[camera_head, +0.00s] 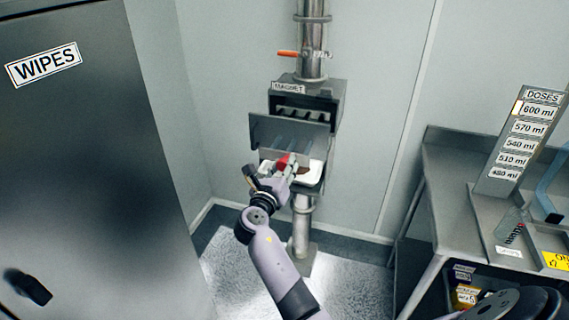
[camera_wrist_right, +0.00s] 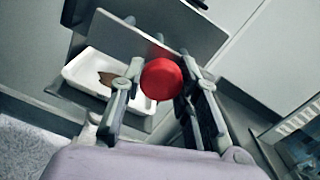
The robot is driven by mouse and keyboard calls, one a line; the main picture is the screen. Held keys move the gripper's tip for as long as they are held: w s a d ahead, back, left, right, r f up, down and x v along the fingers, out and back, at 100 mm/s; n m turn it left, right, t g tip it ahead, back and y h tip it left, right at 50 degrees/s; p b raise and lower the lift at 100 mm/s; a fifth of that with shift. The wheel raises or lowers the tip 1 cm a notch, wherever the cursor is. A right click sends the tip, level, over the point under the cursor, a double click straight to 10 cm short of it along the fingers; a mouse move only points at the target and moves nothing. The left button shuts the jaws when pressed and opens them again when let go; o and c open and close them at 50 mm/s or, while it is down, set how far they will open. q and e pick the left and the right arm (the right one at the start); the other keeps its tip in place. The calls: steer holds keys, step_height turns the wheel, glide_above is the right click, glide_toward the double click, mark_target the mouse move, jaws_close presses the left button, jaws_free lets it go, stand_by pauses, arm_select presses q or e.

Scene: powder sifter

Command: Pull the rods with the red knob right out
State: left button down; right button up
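The red knob (camera_head: 285,161) is in front of the grey metal plate (camera_head: 278,130) of the magnet unit. In the right wrist view the red knob (camera_wrist_right: 162,79) sits between the fingers of my right gripper (camera_wrist_right: 161,82), which look closed against its two sides. The right gripper (camera_head: 281,169) comes up from below in the head view. The plate stands out in front of the open magnet housing (camera_head: 336,104). Pale rod shapes (camera_head: 290,115) show inside the opening. How the rods join the knob is hidden. My left gripper is not in view.
A white tray (camera_head: 314,173) with brown powder sits below the plate, close to the right gripper. A pipe (camera_head: 312,45) with an orange-handled valve (camera_head: 288,54) rises above. A dark cabinet (camera_head: 80,150) is at left, a metal bench (camera_head: 440,165) at right.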

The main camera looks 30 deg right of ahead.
steer(key=o, duration=0.4)
steer(key=shift+o, duration=0.2)
steer(key=v, duration=0.7)
steer(key=shift+a, duration=0.15)
steer(key=shift+s, duration=0.15)
